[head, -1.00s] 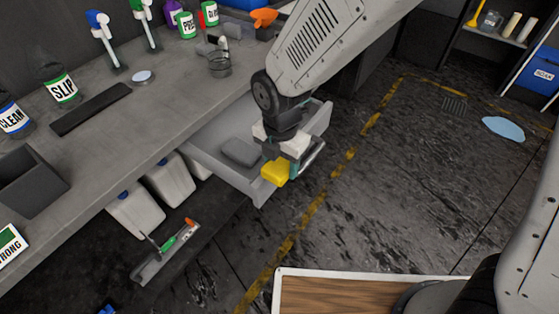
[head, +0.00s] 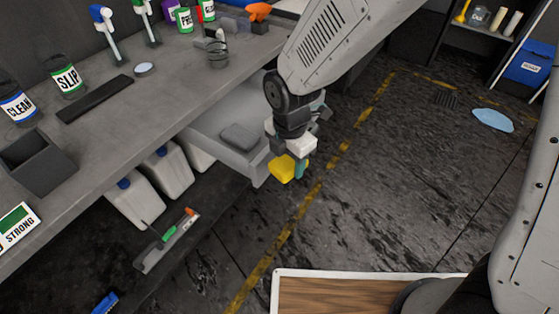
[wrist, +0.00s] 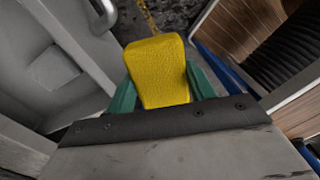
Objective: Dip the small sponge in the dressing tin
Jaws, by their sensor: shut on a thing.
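The yellow sponge (head: 283,168) is held in my gripper (head: 292,168), just outside the front of the open drawer and below the bench top. In the wrist view the sponge (wrist: 158,72) sits between the two green fingers of my gripper (wrist: 160,85), which touch its sides. A small round, flat tin with a pale top (head: 144,69) lies on the bench, far to the upper left of my gripper. It looks like the dressing tin, but I see no label.
The open drawer (head: 258,172) holds a grey pad (head: 240,137). The bench (head: 120,120) carries bottles, a black strip (head: 95,99), a dark box (head: 38,162) and a glass-like cup (head: 218,55). White jugs (head: 168,172) stand underneath.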

